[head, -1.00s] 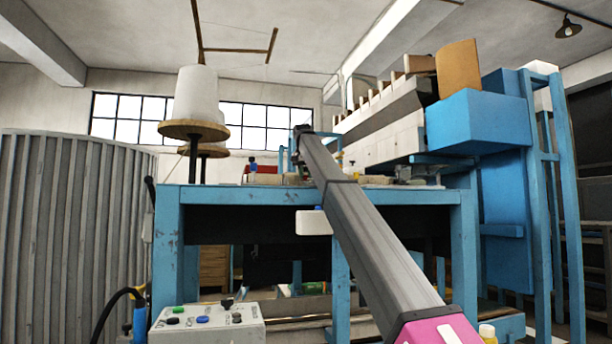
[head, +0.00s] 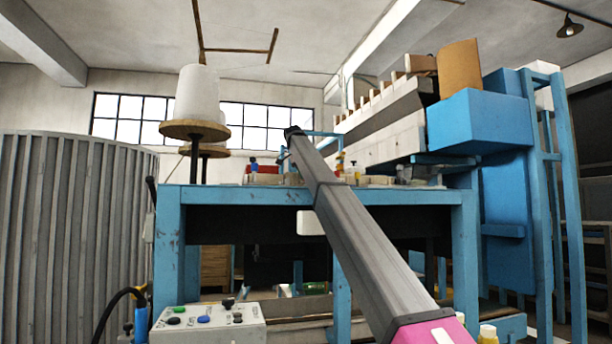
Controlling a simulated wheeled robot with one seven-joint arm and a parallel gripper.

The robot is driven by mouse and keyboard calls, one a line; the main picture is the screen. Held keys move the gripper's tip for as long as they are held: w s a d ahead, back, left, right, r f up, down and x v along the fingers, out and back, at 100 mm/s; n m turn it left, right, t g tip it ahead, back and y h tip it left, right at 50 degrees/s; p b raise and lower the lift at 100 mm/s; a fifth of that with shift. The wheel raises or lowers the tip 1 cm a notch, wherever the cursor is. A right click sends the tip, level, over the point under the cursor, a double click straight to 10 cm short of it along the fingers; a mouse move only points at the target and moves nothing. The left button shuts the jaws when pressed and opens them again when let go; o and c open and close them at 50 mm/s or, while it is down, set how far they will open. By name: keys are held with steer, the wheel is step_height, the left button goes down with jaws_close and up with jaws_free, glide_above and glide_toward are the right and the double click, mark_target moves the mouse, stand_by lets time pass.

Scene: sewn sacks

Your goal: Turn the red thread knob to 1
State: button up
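I cannot make out a red thread knob for sure. A small red part (head: 264,170) shows on top of the blue work table (head: 330,194), left of my arm, but I cannot tell what it is. My arm reaches from the lower right up over the table. Its far end (head: 293,133) is small and dark, above the back of the table and apart from the red part in the picture. The gripper's fingers are not visible there.
A white thread cone (head: 197,93) stands on a round wooden plate at left. A grey control box (head: 208,325) with several knobs is at the lower left. A blue cabinet (head: 480,122) stands right. Small bottles and blocks crowd the tabletop.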

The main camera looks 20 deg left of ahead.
stand_by(0.4)
steer(key=o, duration=0.9)
steer(key=shift+r, duration=0.15)
